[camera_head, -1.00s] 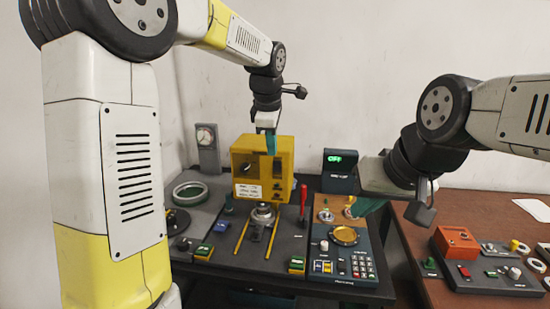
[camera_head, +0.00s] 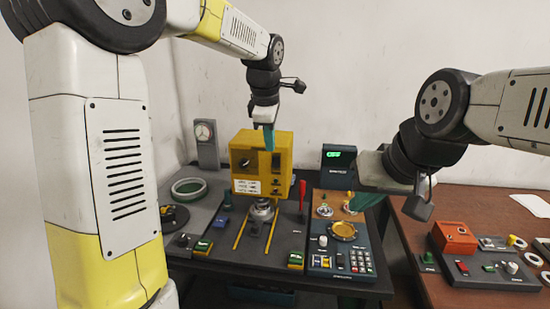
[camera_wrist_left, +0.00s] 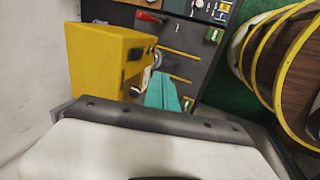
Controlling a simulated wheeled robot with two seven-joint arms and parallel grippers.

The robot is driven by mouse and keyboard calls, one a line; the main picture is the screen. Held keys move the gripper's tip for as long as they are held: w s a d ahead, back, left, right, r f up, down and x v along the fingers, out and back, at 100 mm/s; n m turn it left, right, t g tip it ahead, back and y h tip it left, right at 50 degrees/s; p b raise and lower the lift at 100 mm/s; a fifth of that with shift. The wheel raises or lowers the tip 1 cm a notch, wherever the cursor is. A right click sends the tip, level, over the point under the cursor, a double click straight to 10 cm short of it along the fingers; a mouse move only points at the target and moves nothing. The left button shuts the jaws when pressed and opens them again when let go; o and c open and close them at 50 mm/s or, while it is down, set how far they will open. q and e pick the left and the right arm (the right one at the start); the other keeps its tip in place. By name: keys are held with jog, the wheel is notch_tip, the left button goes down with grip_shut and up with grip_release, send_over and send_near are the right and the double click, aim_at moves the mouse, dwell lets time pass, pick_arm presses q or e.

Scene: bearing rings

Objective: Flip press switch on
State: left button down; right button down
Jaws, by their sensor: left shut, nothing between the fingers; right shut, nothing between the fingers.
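The yellow press (camera_head: 250,148) stands at the back of the dark workbench, and its yellow housing also shows in the left wrist view (camera_wrist_left: 95,60). Its front carries dark controls, among them a dark switch-like part (camera_head: 276,163); I cannot tell whether it is on or off. My left gripper (camera_head: 269,140) is shut and empty, its teal fingers at the top of the press in the head view. In the left wrist view the teal fingers (camera_wrist_left: 163,95) appear beside the press front; contact is unclear. My right gripper (camera_head: 364,201) is shut and empty above the blue control panel.
A display (camera_head: 339,157) with green letters that seem to read OFF stands right of the press. A red lever (camera_head: 302,188) rises beside the press. The blue panel (camera_head: 325,260) holds a keypad and gold dish. A brown table (camera_head: 400,250) with an orange box is at right.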

aim_at(276, 163)
pick_arm(q)
jog(key=w+d+f, duration=0.1)
jog(key=w+f, duration=0.6)
jog(key=f, duration=0.3)
jog(key=shift+w, duration=0.15)
jog(key=shift+w, duration=0.15)
dwell(0.4)
